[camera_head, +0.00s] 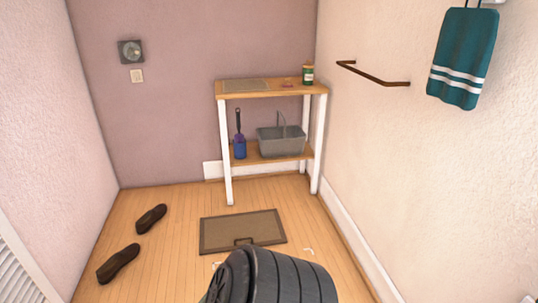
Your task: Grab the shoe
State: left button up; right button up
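Two dark brown shoes lie apart on the wooden floor at the left in the head view. The farther shoe (151,218) lies near the left wall, with its length running diagonally. The nearer shoe (118,263) lies closer to me and further left. Both look empty and nothing touches them. Neither of my grippers can be made out in this view. A dark ribbed shape fills the bottom middle and hides the floor behind it; it looks like part of my own body.
A brown mat (220,234) lies mid-floor, right of the shoes. A towel (463,60) hangs right. Floor around the shoes is clear.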

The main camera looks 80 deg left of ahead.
aim_at(119, 259)
jog(key=u, duration=4.15)
